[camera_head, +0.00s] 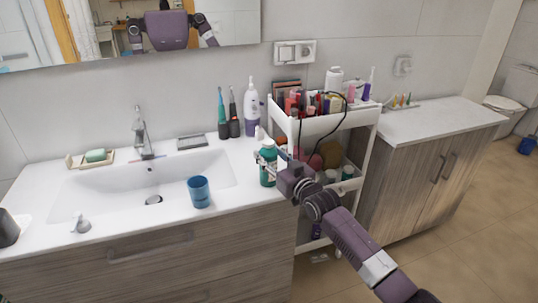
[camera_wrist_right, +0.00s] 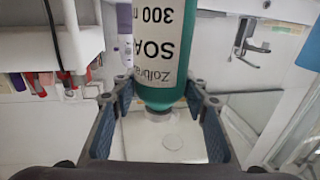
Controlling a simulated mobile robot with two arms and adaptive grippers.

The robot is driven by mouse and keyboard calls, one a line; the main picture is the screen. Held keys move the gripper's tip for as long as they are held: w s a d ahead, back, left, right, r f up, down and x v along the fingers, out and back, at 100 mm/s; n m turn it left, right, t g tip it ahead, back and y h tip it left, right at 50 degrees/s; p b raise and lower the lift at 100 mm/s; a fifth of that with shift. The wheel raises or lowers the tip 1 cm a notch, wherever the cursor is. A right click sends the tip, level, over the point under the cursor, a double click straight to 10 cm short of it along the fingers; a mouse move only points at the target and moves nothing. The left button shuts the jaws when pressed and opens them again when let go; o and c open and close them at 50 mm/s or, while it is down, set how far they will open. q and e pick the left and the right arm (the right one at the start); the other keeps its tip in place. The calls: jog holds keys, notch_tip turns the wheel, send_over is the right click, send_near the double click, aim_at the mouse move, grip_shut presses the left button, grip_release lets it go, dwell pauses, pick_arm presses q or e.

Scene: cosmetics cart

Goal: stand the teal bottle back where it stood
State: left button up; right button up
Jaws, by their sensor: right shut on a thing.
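The teal bottle (camera_head: 268,170) has a white pump top and appears upright, over the right end of the sink counter (camera_head: 245,193). Whether its base touches the counter I cannot tell. My right gripper (camera_head: 272,167) is shut on it from the right. The right wrist view shows the bottle (camera_wrist_right: 165,92) between the two fingers (camera_wrist_right: 162,98), with its labelled side turned upside down in the picture. My left gripper is not in view.
A blue cup (camera_head: 199,191) stands at the basin's front right rim. Two electric toothbrushes (camera_head: 228,115) and a white-purple bottle (camera_head: 251,108) stand behind. The white cart (camera_head: 335,122), full of cosmetics, is close on the right. Counter space between cup and teal bottle is clear.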

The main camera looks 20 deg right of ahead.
jog(key=shift+r, duration=0.1)
jog(key=o, duration=1.5)
jog(key=shift+c, duration=0.2)
jog(key=shift+s, duration=0.3)
jog(key=b+v, duration=0.1)
jog(key=v, duration=1)
jog(key=shift+s, duration=0.25)
jog(key=shift+d, duration=0.2)
